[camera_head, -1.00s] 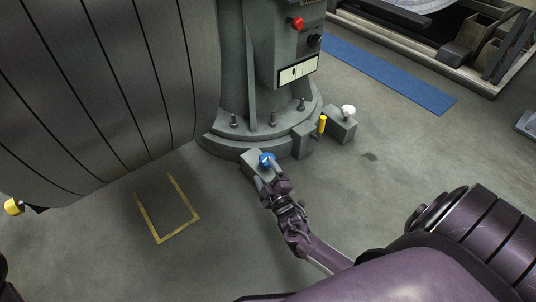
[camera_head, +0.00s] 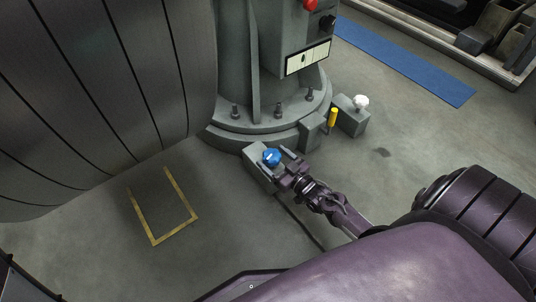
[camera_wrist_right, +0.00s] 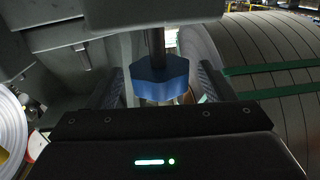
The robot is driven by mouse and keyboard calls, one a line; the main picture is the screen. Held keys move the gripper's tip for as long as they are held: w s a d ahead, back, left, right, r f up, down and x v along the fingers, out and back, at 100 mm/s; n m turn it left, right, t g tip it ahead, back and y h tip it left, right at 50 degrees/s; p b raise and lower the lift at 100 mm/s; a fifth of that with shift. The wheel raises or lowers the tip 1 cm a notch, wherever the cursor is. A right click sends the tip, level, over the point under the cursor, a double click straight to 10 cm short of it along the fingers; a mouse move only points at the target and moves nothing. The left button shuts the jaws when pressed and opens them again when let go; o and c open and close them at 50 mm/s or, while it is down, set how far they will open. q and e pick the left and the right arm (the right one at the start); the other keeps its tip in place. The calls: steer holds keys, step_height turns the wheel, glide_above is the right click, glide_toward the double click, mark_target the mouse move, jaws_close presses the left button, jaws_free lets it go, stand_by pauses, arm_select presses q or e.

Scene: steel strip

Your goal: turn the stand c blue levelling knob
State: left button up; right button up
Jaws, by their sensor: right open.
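The blue levelling knob (camera_head: 271,157) sits on a grey block (camera_head: 255,168) at the foot of the grey machine stand. In the right wrist view the blue knob (camera_wrist_right: 160,78) is lobed, hangs on a dark stem and shows between the two fingers. My right gripper (camera_head: 286,161) is open, with its fingertips close by the knob, on its right side in the head view. I cannot tell whether a finger touches it. My left gripper is not in view.
A white knob (camera_head: 361,101) on another grey block and a yellow handle (camera_head: 333,117) stand to the right of the blue knob. The large strip coil (camera_head: 110,90) fills the upper left. A yellow floor marking (camera_head: 155,240) lies on bare floor.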

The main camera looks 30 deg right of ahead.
mark_target(269, 153)
steer(key=shift+w+a+b, duration=0.15)
steer(key=shift+w+b, duration=0.15)
steer(key=shift+w, duration=0.5)
steer(key=shift+w+a+b, duration=0.1)
steer(key=shift+w+b, duration=0.15)
steer(key=shift+w, duration=0.5)
steer(key=shift+c, duration=0.4)
steer(key=c, duration=0.9)
steer(key=shift+o, duration=0.2)
steer(key=shift+r+m+h+p, duration=0.2)
steer(key=shift+m+h+p, duration=0.2)
steer(key=shift+h+p, duration=0.25)
steer(key=shift+d+f+m+h+p, duration=0.15)
steer(key=shift+m+h+p, duration=0.2)
steer(key=shift+h, duration=0.2)
